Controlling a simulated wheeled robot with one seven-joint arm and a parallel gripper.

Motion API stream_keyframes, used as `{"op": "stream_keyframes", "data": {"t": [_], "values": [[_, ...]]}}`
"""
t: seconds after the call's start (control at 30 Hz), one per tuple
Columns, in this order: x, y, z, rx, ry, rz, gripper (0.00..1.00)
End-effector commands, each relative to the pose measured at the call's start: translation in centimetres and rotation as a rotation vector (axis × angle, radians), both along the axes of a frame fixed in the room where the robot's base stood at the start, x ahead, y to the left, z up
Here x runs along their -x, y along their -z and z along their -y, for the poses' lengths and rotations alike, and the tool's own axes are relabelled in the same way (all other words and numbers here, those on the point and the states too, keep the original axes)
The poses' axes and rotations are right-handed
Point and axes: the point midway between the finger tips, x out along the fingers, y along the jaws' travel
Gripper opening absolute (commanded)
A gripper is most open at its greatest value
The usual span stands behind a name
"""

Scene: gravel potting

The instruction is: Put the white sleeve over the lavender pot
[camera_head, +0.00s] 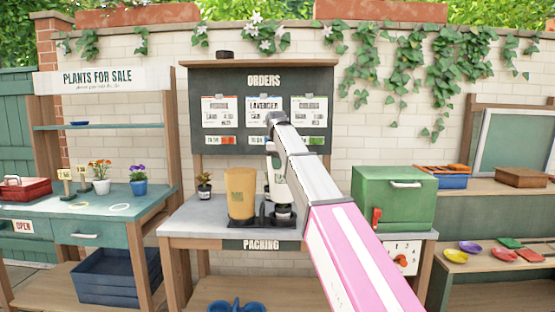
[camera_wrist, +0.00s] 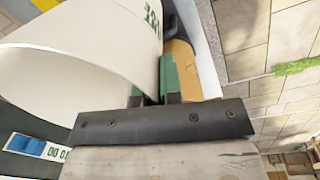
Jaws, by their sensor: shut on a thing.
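The white sleeve (camera_head: 279,182) with green print is upright above the packing bench, partly hidden behind my arm. In the wrist view the white sleeve (camera_wrist: 85,45) fills the upper left, its wide open end facing left. My gripper (camera_wrist: 166,80) is shut on the sleeve's wall; its green fingers show beside the print. In the head view my arm mostly hides the gripper. A small pot (camera_head: 283,211) stands on a dark stand (camera_head: 264,222) directly below the sleeve. No lavender flowers show, and I cannot tell whether the sleeve surrounds the plant.
A tan sleeve (camera_head: 240,190) stands on the stand, close left of the white one. A small potted plant (camera_head: 204,188) is farther left on the grey packing bench (camera_head: 185,220). A green box (camera_head: 392,198) stands to the right. The bench's left front is clear.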

Motion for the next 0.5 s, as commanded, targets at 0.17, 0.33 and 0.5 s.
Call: {"op": "stream_keyframes", "data": {"t": [0.17,0.33,0.5], "values": [[0.1,1.6,0.0,0.000,0.000,0.000,0.00],[0.1,3.1,0.0,0.000,0.000,0.000,0.00],[0.1,4.4,0.0,0.000,0.000,0.000,0.00]]}}
